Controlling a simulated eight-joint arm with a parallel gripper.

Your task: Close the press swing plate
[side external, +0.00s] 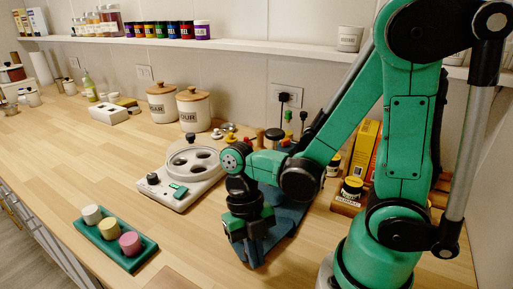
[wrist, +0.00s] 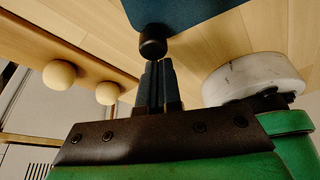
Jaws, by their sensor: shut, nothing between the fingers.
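A blue plate (wrist: 190,10) with a black knob (wrist: 152,42) at its edge shows at the top of the wrist view. I take it to be the press swing plate. In the side view a blue body (side external: 287,217) lies on the counter behind my gripper, partly hidden by it and my arm. My gripper (side external: 252,258) points down close to this blue body. In the wrist view its fingers (wrist: 158,75) are together and empty, with their tips just at the black knob. I cannot tell whether they touch it. The plate's hinge is hidden.
A white appliance with a round holed top (side external: 190,172) stands left of my gripper. A teal tray (side external: 145,258) with three coloured cylinders lies nearer the front edge. Jars, boxes (side external: 366,150) and canisters (side external: 194,110) stand behind. The counter between tray and gripper is clear.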

